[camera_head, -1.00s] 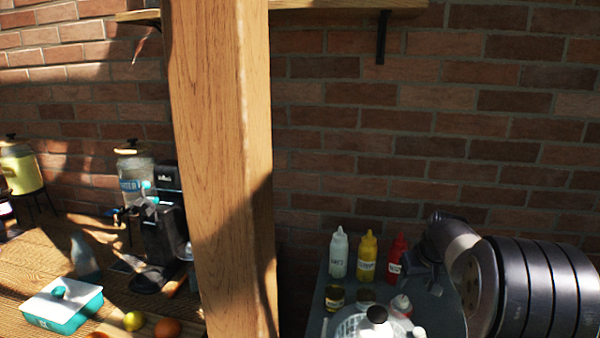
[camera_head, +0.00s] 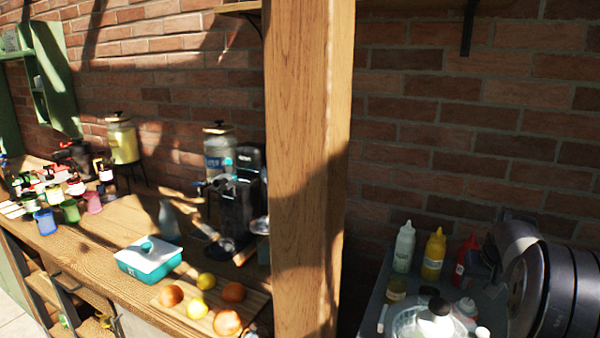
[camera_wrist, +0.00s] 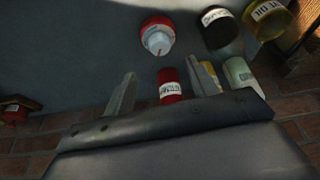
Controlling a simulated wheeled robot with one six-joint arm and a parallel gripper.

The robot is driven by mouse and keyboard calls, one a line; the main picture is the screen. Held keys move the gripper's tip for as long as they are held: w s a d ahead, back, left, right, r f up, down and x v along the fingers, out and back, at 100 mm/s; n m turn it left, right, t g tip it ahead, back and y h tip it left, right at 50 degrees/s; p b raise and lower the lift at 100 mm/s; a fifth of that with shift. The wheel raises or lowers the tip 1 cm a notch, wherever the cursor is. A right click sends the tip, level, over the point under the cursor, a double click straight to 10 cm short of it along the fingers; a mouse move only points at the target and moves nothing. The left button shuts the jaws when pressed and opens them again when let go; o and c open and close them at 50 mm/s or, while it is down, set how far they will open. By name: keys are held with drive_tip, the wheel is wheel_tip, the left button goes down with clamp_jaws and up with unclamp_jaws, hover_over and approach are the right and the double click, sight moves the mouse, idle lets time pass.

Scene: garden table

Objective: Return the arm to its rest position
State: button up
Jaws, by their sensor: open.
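My arm shows at the right edge of the head view as dark rounded links, above and beside a grey side table (camera_head: 376,295). My gripper (camera_wrist: 159,88) shows in the wrist view with its two fingers apart and nothing held between them. A red squeeze bottle (camera_wrist: 170,88) shows beyond the fingers, between them in the picture. The red bottle also stands near my arm in the head view (camera_head: 465,257). The wrist view looks upside down, with the grey tabletop above and the brick wall below. I cannot make out the fingers in the head view.
A yellow bottle (camera_head: 433,256) and a white bottle (camera_head: 404,248) stand left of the red one. Jars and a glass-like dome (camera_head: 425,322) are in front. A wooden post (camera_head: 300,170) separates this from a long counter with a teal box (camera_head: 148,262), fruit and drink dispensers.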

sight(468, 301)
drive_tip(key=p+x, duration=0.1)
drive_tip(key=x, duration=0.7)
drive_tip(key=shift+w+f, duration=0.2)
drive_tip(key=shift+f, duration=0.1)
drive_tip(key=shift+r, duration=0.15)
